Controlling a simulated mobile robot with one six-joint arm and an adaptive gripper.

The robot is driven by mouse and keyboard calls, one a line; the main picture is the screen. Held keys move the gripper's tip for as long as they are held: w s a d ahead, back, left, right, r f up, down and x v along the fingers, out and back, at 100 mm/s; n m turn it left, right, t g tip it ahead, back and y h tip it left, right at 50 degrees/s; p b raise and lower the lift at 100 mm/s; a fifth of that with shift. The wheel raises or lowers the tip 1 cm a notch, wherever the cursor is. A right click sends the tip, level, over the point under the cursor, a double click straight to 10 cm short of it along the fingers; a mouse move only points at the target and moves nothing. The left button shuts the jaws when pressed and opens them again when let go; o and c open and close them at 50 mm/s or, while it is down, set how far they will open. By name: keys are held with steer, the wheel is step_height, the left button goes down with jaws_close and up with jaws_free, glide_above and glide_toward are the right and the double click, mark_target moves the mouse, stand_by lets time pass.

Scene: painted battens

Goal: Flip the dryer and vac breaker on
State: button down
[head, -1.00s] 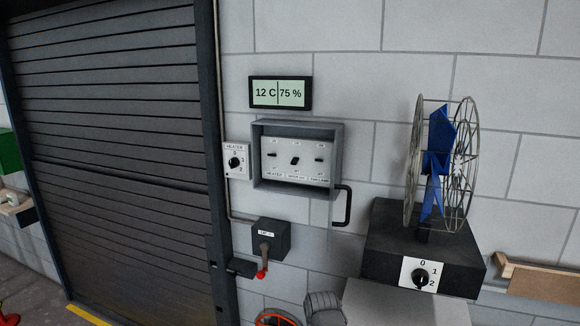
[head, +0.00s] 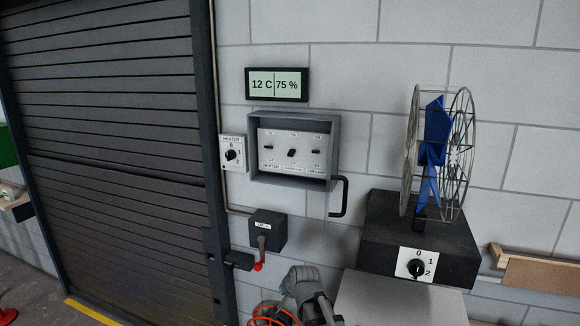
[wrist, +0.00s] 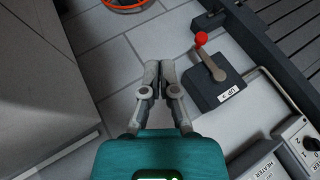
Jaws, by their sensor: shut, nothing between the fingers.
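The breaker panel (head: 335,150) is a grey open-fronted box on the block wall, with three small black switches in a row. The middle one, the dryer and vac breaker (head: 292,152), sits tilted under a label too small to read surely; its exact position is unclear. My gripper (head: 292,277) is below the panel in the head view, clear of it. In the wrist view my gripper (wrist: 159,66) has its fingers together with nothing between them. The panel's edge shows at the wrist view's bottom right; its switches are hidden there.
A lever box with a red-tipped handle (head: 262,242) hangs below the panel, also in the wrist view (wrist: 216,83). A heater dial (head: 232,154) is left of the panel. A black bar handle (head: 343,198) juts out at lower right. A fan (head: 437,150) stands further right.

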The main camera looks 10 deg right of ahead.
steer(key=w+a+r+m+t, duration=0.2)
steer(key=w+r+m+t, duration=0.25)
steer(key=w, duration=0.35)
steer(key=m+t+h+b, duration=0.1)
steer(key=m+t+h, duration=1.05)
steer(key=m, duration=1.95)
glide_toward(294, 163)
step_height(294, 163, down, 2)
steer(key=s+a+g+h, duration=0.2)
steer(key=a+h, duration=0.1)
steer(key=shift+s+d+n, duration=0.15)
steer(key=shift+n, duration=0.1)
steer(key=shift+r, duration=0.1)
steer(key=p+x, duration=0.5)
steer(key=x, duration=0.4)
steer(key=shift+w+r, duration=0.15)
steer(key=shift+w, duration=0.2)
steer(key=shift+w+d+r+p, duration=0.15)
steer(key=shift+d+r+p, duration=0.05)
steer(key=shift+r+p, duration=0.15)
steer(key=shift+s+a+r+p, duration=0.15)
steer(key=shift+s+r+p, duration=0.15)
steer(key=shift+r+p, duration=0.5)
steer(key=shift+s+a+r+p, duration=0.15)
steer(key=shift+s+r+p, duration=0.15)
steer(key=shift+r+p, duration=0.45)
